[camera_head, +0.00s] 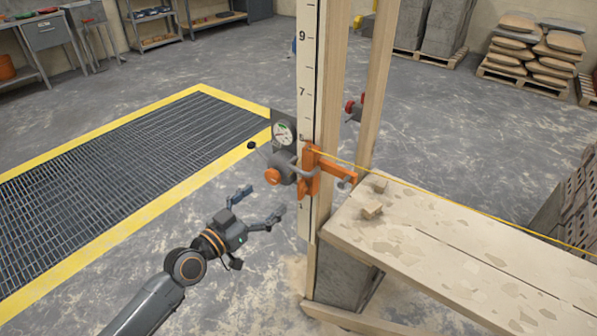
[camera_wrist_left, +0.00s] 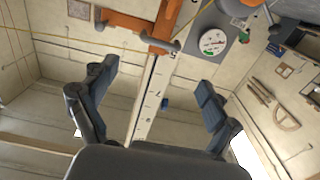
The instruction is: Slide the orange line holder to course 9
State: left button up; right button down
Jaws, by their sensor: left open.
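The orange line holder (camera_head: 311,172) sits around the upright white gauge pole (camera_head: 306,75), below the mark 7; the number beside it is partly hidden. A yellow line runs from it to the right. The holder also shows at the top of the left wrist view (camera_wrist_left: 140,27), with the pole (camera_wrist_left: 150,95) running down from it. A grey valve-like body with an orange knob (camera_head: 272,176) and a dial gauge (camera_head: 283,133) are beside the holder. My left gripper (camera_head: 255,208) is open and empty, left of and below the holder, apart from it. My right gripper is not seen.
A plank platform (camera_head: 470,252) with small blocks on it stands to the right of the pole. A floor grating (camera_head: 110,165) edged in yellow lies to the left. Wooden posts stand behind the pole. Pallets of sacks (camera_head: 535,50) are at the back right.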

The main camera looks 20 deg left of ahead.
aim_at(297, 172)
pick_arm(q)
jog(key=p+x, duration=0.1)
jog(key=x, duration=1.2)
jog(key=shift+w+d+f, duration=0.1)
jog(key=shift+w+f, duration=0.05)
jog(key=shift+w, duration=0.15)
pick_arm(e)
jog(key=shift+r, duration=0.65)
